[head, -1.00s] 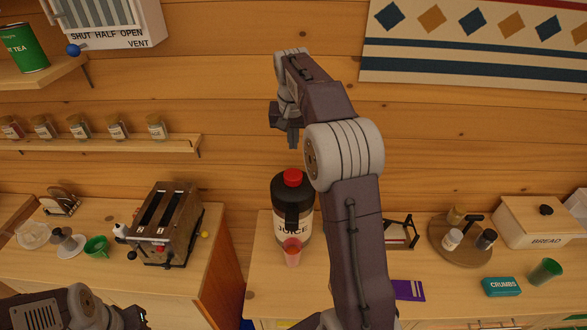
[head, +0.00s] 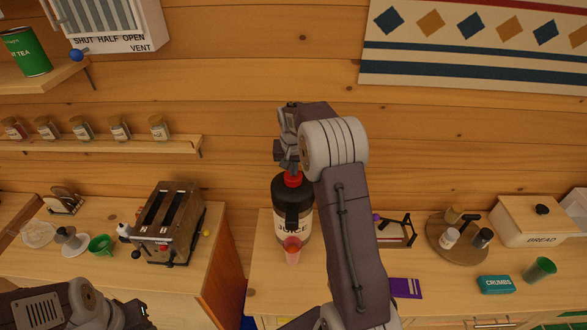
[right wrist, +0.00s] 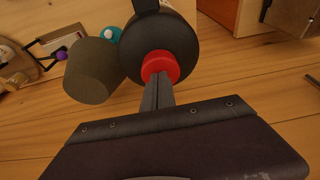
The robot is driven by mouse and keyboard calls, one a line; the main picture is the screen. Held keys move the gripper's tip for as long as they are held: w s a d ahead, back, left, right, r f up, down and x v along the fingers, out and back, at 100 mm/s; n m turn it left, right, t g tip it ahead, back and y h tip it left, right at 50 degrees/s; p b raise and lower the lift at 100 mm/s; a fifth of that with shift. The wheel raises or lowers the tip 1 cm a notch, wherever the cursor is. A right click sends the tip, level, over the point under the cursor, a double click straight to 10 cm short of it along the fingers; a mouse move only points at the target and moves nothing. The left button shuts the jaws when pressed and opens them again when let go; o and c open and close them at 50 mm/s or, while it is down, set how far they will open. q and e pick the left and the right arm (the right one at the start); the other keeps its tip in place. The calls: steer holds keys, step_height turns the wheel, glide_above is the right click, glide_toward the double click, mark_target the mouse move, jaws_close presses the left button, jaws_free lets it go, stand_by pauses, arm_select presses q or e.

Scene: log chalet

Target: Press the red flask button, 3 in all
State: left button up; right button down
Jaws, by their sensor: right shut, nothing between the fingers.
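The juice flask (head: 296,218) stands upright on the right-hand counter, dark with a pale label reading JUICE. Its red button (head: 293,180) is on top, and it also shows in the right wrist view (right wrist: 160,67). My right gripper (head: 291,167) is shut and empty, pointing down with its fingertips right at the button. In the right wrist view the closed fingers overlap the button's edge; whether the button is pressed down I cannot tell. A reddish cup (head: 292,251) stands in front of the flask, under its spout. My left arm shows at the lower left, its fingers not clearly visible.
A toaster (head: 166,223) stands on the left counter, across a gap. Right of the flask are a small rack (head: 398,236), a purple packet (head: 406,288), a round tray (head: 441,245), a crumbs box (head: 496,284) and a bread bin (head: 541,222).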

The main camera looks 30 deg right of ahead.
mark_target(293, 178)
steer(key=shift+f, duration=0.1)
step_height(293, 178, down, 2)
steer(key=shift+s+f+b, duration=0.1)
steer(key=shift+f+b, duration=0.1)
steer(key=shift+b, duration=0.75)
steer(key=shift+s+a+r, duration=0.1)
steer(key=shift+r+p, duration=0.2)
steer(key=shift+p, duration=0.15)
steer(key=r+p, duration=0.1)
steer(key=r, duration=0.1)
steer(key=r+p, duration=0.2)
steer(key=shift+w+r, duration=0.2)
steer(key=shift+r, duration=0.15)
steer(key=shift+b+v, duration=0.75)
steer(key=shift+v, duration=0.1)
steer(key=b+v, duration=0.1)
steer(key=v, duration=0.6)
steer(key=shift+r, duration=0.3)
